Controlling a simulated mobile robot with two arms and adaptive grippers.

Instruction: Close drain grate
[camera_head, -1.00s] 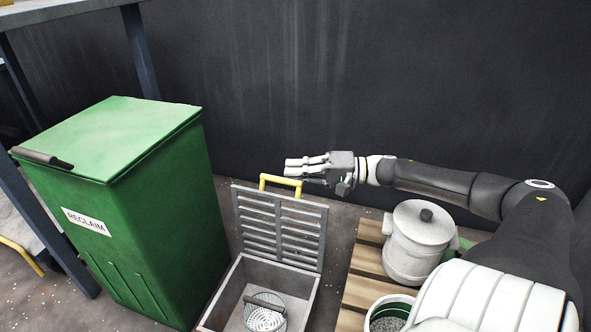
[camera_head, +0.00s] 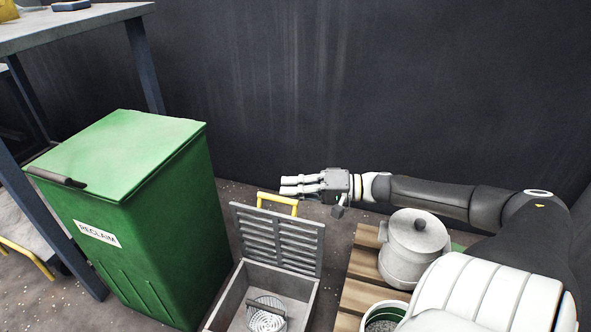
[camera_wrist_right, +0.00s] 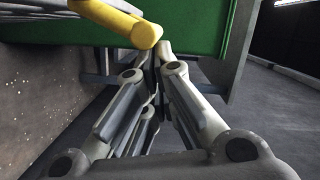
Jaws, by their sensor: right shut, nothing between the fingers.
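The drain grate (camera_head: 278,238) is a grey slatted lid standing raised at the back edge of a grey drain box (camera_head: 309,306). A yellow handle (camera_head: 277,203) sits on its top edge. My right gripper (camera_head: 285,186) is shut and empty, just above the handle in the head view. In the right wrist view the fingertips (camera_wrist_right: 160,60) meet close to the yellow handle (camera_wrist_right: 118,22), which lies at the upper left. I cannot tell whether they touch. A round strainer basket (camera_head: 267,314) lies inside the box. My left gripper is not in view.
A green bin (camera_head: 150,235) marked RECLAIM stands left of the drain. A dark wall (camera_head: 300,90) stands behind.

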